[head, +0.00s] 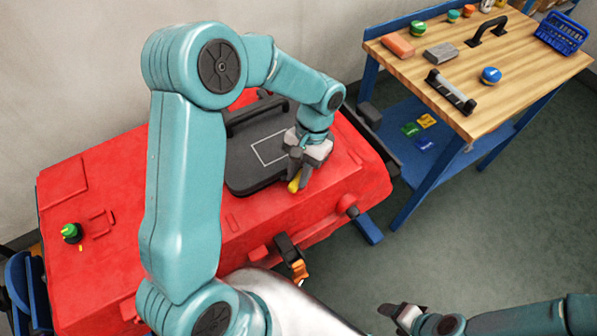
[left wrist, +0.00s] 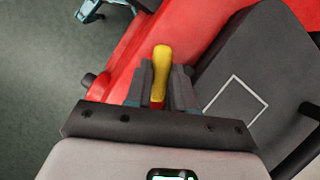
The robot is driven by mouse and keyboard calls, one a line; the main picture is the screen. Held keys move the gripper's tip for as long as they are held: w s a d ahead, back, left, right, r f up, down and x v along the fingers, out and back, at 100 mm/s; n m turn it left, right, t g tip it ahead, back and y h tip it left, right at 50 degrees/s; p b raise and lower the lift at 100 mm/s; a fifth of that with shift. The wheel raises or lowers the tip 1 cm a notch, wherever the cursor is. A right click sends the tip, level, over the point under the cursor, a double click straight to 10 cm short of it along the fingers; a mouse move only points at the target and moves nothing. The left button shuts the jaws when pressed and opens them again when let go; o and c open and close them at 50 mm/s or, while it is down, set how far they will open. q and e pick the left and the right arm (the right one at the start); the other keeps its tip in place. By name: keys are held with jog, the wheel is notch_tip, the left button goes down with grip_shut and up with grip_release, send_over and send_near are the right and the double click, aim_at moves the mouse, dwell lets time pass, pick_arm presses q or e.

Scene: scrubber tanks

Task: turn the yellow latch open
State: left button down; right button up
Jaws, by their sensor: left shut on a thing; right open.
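The yellow latch (head: 294,185) is at the front edge of a dark grey lid (head: 243,180) on a red machine. My left gripper (head: 298,178) reaches down over it and is shut on it. In the left wrist view, the yellow latch (left wrist: 161,60) sticks out between the two fingers of my left gripper (left wrist: 160,85), with a small red part below it. The fingers hide much of the latch. My right gripper (head: 402,314) is at the bottom right of the head view, open, away from the machine.
The red machine (head: 100,200) has a green knob (head: 71,231) at left and a black and orange part (head: 291,257) at its front. A wooden workbench (head: 535,70) with several tools, blocks and a blue basket (head: 562,34) stands at right. Grey floor (head: 480,230) is clear between them.

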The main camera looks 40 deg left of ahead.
pick_arm(q)
jog(key=m+y, duration=0.1)
jog(key=m, duration=0.3)
jog(key=shift+w+d+m+t+y+b, duration=0.1)
jog(key=shift+d+m+t+y+b, duration=0.05)
jog(key=shift+m+t+y+b, duration=0.2)
jog(key=shift+m, duration=0.35)
jog(key=c, duration=1)
grip_release()
jog(key=shift+o, duration=0.2)
jog(key=v, duration=1.6)
jog(key=shift+w+d, duration=0.2)
jog(key=shift+d, duration=0.05)
jog(key=shift+s, duration=0.1)
